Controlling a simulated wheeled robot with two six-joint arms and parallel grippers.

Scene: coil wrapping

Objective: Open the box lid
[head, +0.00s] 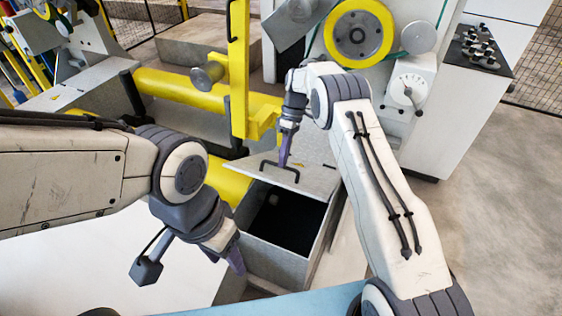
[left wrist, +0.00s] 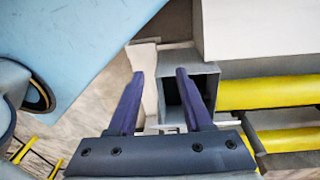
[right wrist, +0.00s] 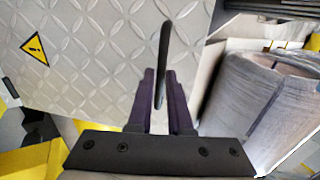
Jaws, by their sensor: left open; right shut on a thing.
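The box (head: 307,262) stands in the middle of the head view, with its dark inside showing. Its grey lid (head: 318,180) is raised at the back and tilted, with a black handle (head: 281,169) on it. My right gripper (head: 284,163) is at the handle. In the right wrist view the fingers (right wrist: 160,100) are closed around the dark handle bar (right wrist: 163,60), with the lid's patterned metal (right wrist: 100,50) and a yellow warning sign behind. My left gripper (head: 236,266) is beside the box's left front. In the left wrist view its fingers (left wrist: 158,95) are apart and empty, near the open box (left wrist: 205,62).
A yellow machine frame (head: 190,92) lies behind the box. A machine with a yellow wheel (head: 358,35) stands at the back right. A white surface (head: 110,270) is on the left, and a light blue surface (head: 280,306) is in front. Open floor (head: 500,220) is on the right.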

